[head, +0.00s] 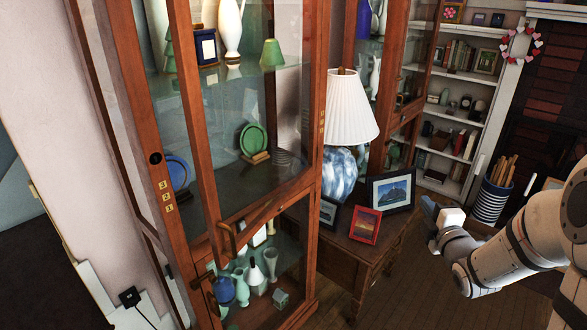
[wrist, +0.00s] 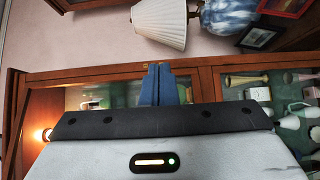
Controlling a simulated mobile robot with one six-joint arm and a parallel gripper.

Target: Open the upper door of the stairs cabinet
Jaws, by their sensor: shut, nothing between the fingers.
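The tall wooden, glass-fronted cabinet (head: 139,120) stands at the left of the head view. Its upper door (head: 197,120) looks partly swung out: its left stile stands apart from the cabinet's left post. A handle (head: 228,238) shows near that door's lower left corner. The lower door (head: 297,262) looks shut. My gripper (head: 431,212) is to the right of the cabinet, beyond the side table, apart from the door and empty. In the wrist view my blue fingers (wrist: 160,84) are together, in front of the cabinet's wooden frame (wrist: 205,72); the gripper body hides much of the cabinet.
A lamp with a white shade (head: 350,108) and picture frames (head: 391,190) stand on a side table (head: 342,246) beside the cabinet. A second cabinet (head: 418,50), bookshelves (head: 470,75) and a striped bin (head: 490,201) are behind. Floor shows between table and arm.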

